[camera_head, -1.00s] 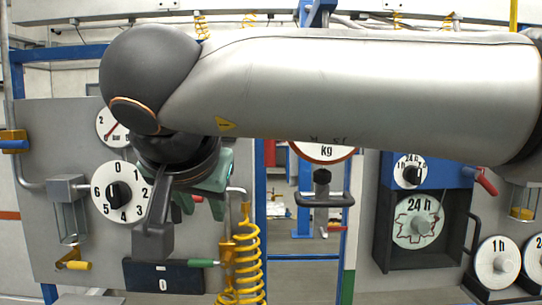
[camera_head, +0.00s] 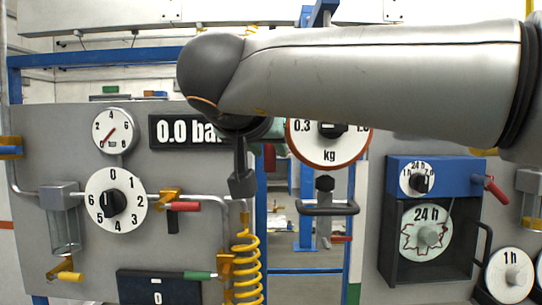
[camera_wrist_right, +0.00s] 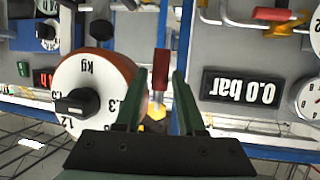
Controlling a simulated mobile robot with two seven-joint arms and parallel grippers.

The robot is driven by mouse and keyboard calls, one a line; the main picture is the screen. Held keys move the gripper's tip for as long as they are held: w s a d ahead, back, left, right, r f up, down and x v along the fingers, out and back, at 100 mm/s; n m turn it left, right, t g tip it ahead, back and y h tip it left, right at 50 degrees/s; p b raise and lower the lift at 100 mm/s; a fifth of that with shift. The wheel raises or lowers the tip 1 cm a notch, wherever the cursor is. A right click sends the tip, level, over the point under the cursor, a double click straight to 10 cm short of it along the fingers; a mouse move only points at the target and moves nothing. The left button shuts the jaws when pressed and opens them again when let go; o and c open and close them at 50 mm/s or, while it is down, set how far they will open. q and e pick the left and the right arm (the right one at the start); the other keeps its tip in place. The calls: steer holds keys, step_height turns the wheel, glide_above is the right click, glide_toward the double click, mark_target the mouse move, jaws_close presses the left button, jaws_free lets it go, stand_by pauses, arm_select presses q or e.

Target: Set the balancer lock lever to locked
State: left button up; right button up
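The lever with a red handle (camera_wrist_right: 161,66) and a yellow base (camera_wrist_right: 155,112) shows in the right wrist view, beside the round kg dial (camera_wrist_right: 88,85). I take it for the balancer lock lever; that view is upside down. My right gripper (camera_wrist_right: 160,82) has its two green fingers apart, with the red handle appearing between them. Gaps show beside the handle, and I cannot tell how far beyond the fingertips it is. In the head view my right arm hides the lever, and the kg dial (camera_head: 328,150) is partly covered. My left gripper is not in view.
A 0.0 bar display (camera_head: 180,131), a pressure gauge (camera_head: 112,132) and a red-handled yellow valve (camera_head: 184,207) are on the grey panel. A yellow coiled hose (camera_head: 246,265) hangs below my right wrist. A blue timer box (camera_head: 435,172) stands at right.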

steer(key=shift+x, duration=1)
jaws_close()
stand_by(0.8)
